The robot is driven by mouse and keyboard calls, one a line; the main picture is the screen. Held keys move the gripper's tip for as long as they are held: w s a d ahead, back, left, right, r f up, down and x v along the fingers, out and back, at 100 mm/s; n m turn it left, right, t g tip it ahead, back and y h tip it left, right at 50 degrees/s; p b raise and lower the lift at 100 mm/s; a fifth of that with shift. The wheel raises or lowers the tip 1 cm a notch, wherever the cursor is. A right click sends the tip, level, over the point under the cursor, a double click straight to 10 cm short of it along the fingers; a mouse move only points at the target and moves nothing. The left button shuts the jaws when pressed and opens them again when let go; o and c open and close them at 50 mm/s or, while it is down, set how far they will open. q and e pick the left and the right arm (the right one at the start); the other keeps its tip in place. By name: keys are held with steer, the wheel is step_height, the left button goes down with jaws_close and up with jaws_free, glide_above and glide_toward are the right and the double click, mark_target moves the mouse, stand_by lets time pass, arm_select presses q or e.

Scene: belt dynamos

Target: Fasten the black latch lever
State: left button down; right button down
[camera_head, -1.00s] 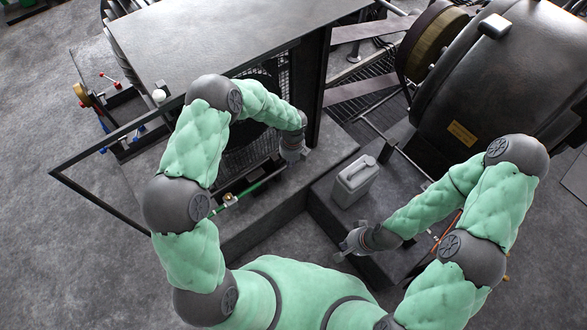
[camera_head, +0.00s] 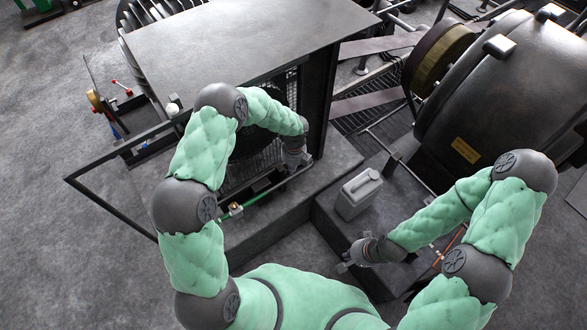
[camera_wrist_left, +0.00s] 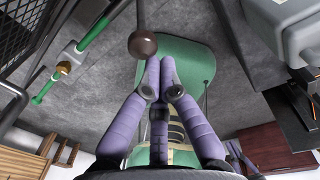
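In the left wrist view a lever with a dark brown-black ball knob (camera_wrist_left: 143,44) on a grey rod comes down from the top edge; it looks like the latch lever. The purple fingers of my left gripper (camera_wrist_left: 160,63) are together, their tips just below and right of the knob; I cannot tell if they touch it. In the head view my left gripper (camera_head: 294,158) is at the lower right corner of the dark cabinet (camera_head: 235,40); the lever cannot be made out there. My right gripper (camera_head: 346,264) is beside the low grey plinth, too small to read its fingers.
A grey canister (camera_head: 358,194) stands on the plinth between my arms. An open framed door (camera_head: 110,207) stands out at the left. A large black dynamo (camera_head: 500,90) with belts fills the right.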

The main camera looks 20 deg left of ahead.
arm_select(q)
steer(key=shift+r, duration=0.15)
arm_select(e)
steer(key=shift+r, duration=0.15)
arm_select(q)
steer(key=shift+r+p, duration=0.65)
steer(key=shift+p, duration=0.05)
arm_select(e)
steer(key=shift+r, duration=0.55)
arm_select(q)
steer(key=shift+s+d, duration=0.1)
